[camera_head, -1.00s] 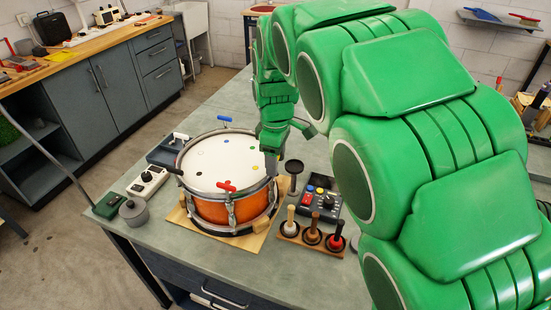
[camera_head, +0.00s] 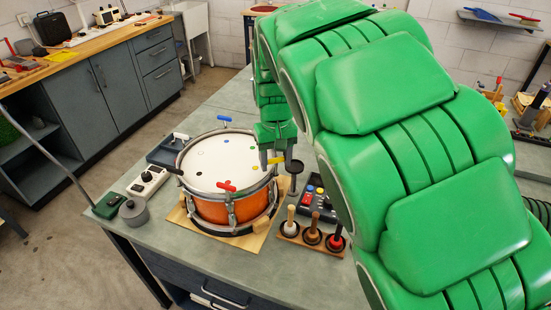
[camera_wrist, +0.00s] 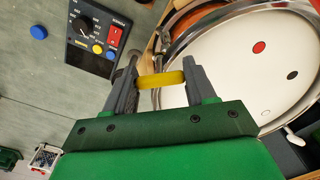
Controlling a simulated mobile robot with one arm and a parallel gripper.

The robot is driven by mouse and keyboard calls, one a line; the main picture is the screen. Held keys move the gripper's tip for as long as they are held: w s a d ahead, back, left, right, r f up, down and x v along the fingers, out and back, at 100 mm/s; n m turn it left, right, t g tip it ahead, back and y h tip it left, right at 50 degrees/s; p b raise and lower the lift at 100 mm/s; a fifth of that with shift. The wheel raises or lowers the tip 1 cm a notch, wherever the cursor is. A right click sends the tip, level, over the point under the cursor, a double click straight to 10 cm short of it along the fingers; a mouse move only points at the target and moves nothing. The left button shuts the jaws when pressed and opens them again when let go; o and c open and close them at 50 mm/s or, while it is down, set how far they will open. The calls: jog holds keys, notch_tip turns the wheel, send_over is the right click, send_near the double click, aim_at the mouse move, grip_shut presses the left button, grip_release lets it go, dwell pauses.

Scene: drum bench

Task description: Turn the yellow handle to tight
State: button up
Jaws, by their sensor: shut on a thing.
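The yellow handle (camera_wrist: 162,79) is a short bar between the two grey fingers of my gripper (camera_wrist: 163,70) in the wrist view, with a finger at each end. It is at the drum's rim. In the head view the yellow handle (camera_head: 277,160) is small and partly covered by my gripper (camera_head: 277,163), which points down at the drum's right side. The drum (camera_head: 212,208) has an orange shell, a metal rim and a white head with coloured dots. A red handle (camera_head: 227,186) and a blue handle (camera_head: 225,118) stand at other places on the rim.
A black control box (camera_head: 317,196) with coloured buttons lies right of the drum, close to my gripper. A wooden rack (camera_head: 311,241) with several upright tools stands in front of it. A white device (camera_head: 147,182) and a grey pot (camera_head: 133,211) are at the left.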

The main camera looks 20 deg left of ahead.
jog(key=m, duration=0.6)
jog(key=shift+w+r+m, duration=0.1)
jog(key=shift+r+m, duration=0.05)
jog(key=shift+m, duration=0.15)
jog(key=m, duration=1.2)
jog(key=shift+m, duration=0.3)
jog(key=m, duration=0.6)
jog(key=shift+m, duration=0.3)
jog(key=o, duration=1)
jog(key=shift+o, duration=0.2)
